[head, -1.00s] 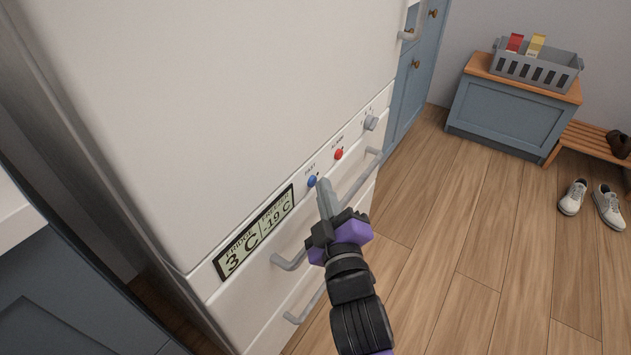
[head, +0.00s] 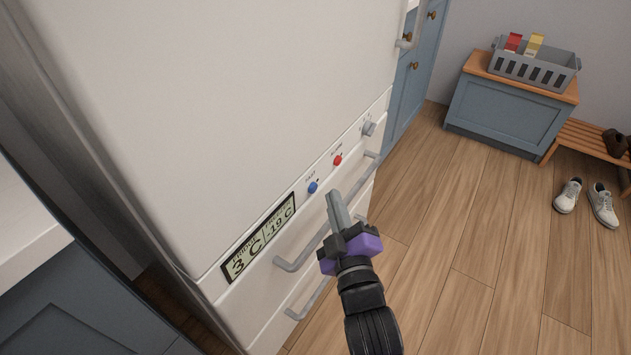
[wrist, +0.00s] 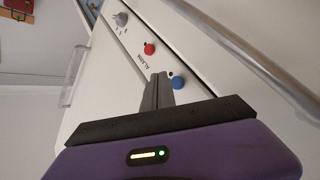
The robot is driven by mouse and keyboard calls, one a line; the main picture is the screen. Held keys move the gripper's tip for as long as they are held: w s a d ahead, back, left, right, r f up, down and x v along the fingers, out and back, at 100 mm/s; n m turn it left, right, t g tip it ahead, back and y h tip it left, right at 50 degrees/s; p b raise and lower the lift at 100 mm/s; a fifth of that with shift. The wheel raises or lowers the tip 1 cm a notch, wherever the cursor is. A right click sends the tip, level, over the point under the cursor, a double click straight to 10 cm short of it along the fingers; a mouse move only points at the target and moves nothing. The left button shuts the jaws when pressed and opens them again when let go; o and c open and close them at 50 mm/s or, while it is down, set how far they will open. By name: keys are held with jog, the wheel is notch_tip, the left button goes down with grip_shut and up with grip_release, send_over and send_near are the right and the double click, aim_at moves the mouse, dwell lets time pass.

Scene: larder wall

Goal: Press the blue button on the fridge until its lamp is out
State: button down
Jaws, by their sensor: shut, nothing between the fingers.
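The blue button (head: 313,188) sits on the fridge's (head: 245,130) white control strip, labelled FAST, between the display and the red button. It also shows in the wrist view (wrist: 179,83), just right of my fingertips. A small dot beside it looks dark in both views; I see no glow. My gripper (head: 333,196) is shut and empty. Its tips are a little right of and below the blue button in the head view, with a visible gap. The wrist view also shows the shut fingers (wrist: 158,90).
A red ALARM button (head: 337,160) and a grey knob (head: 368,128) are further along the strip. The display (head: 258,238) reads 3 C and -19 C. Drawer handles (head: 298,262) stick out below. A crate (head: 535,70) on a blue cabinet and white shoes stand right; the floor between is clear.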

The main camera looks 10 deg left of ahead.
jog(key=d, duration=0.1)
jog(key=s+d, duration=0.1)
jog(key=d, duration=0.2)
jog(key=shift+s+d, duration=0.15)
jog(key=shift+s, duration=0.15)
dwell(0.6)
